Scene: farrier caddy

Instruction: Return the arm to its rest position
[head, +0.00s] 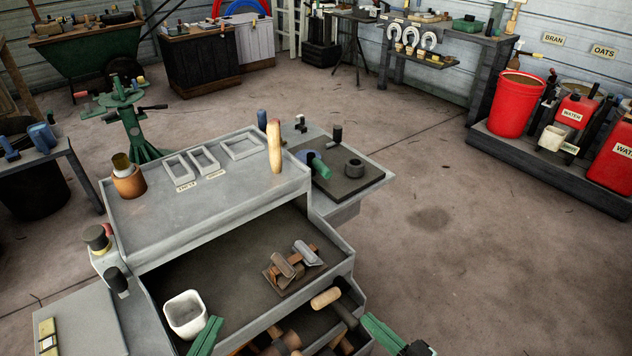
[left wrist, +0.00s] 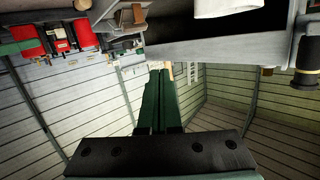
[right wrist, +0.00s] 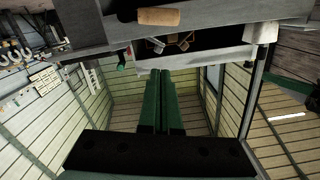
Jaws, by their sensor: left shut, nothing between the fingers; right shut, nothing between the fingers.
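My left gripper (head: 212,324) shows at the bottom of the head view, with green fingers just right of a white cup (head: 185,314) on the caddy's middle shelf. In the left wrist view its fingers (left wrist: 160,75) lie together with nothing between them. My right gripper (head: 369,320) is at the caddy's lower right corner in the head view, apart from the wooden-handled tool (head: 326,298). In the right wrist view its fingers (right wrist: 160,75) are closed together and empty. The grey caddy (head: 225,200) stands in front of me. Most of both arms is out of view.
A small rack with two metal-headed tools (head: 294,267) sits on the middle shelf. Several tools fill the lower tray. The top holds a wooden handle (head: 274,146) and a brown pot (head: 129,183). A side shelf (head: 345,185) juts right. Floor at right (head: 480,260) is clear.

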